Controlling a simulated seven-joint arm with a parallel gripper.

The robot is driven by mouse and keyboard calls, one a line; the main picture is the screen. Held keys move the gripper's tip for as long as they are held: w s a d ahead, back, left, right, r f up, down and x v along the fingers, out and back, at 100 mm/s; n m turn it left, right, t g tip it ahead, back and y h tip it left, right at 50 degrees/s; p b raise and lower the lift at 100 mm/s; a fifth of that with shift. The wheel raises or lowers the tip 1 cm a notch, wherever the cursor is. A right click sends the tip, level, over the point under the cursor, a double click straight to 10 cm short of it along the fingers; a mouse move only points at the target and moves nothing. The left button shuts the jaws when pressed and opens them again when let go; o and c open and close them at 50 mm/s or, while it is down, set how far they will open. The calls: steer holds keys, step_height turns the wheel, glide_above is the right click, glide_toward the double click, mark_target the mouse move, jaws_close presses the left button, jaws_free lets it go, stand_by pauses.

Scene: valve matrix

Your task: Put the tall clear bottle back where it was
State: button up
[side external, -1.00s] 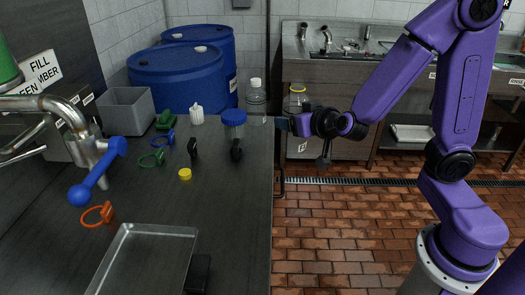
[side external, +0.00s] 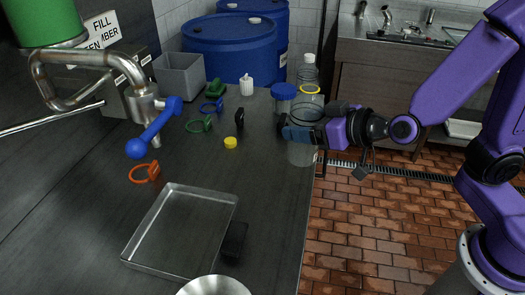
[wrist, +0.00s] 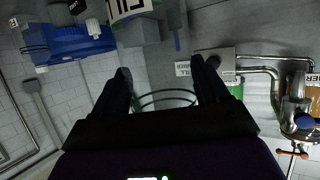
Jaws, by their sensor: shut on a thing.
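The clear bottle (side external: 301,154) is upright at the table's right edge in the side view. Whether its base touches the table is unclear. Between my fingers (wrist: 165,82) in the wrist view, only thin curved outlines of the clear bottle (wrist: 167,92) show. Another clear bottle with a white cap (side external: 308,72) stands behind, partly covered by the held one. A clear jar with a blue lid (side external: 284,92) is just left of the held bottle.
The dark table (side external: 270,200) has bare room in front of my gripper. A metal tray (side external: 180,225), a yellow cap (side external: 231,142), a blue-handled tap (side external: 155,128) and a grey bin (side external: 181,76) are to the left. Blue drums (side external: 230,48) stand behind.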

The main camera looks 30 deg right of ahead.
steer(key=shift+x, duration=1.85)
steer(key=shift+w+a+f, duration=0.55)
steer(key=shift+w+f, duration=0.55)
steer(key=shift+f, duration=0.6)
steer(key=shift+w+a+f, duration=0.55)
steer(key=shift+w+f, duration=0.55)
steer(key=shift+f, duration=0.6)
steer(key=shift+w+a+f, duration=0.55)
steer(key=shift+w+f, duration=0.6)
steer(key=shift+f, duration=0.55)
steer(key=shift+f, duration=0.15)
steer(key=o, duration=1.5)
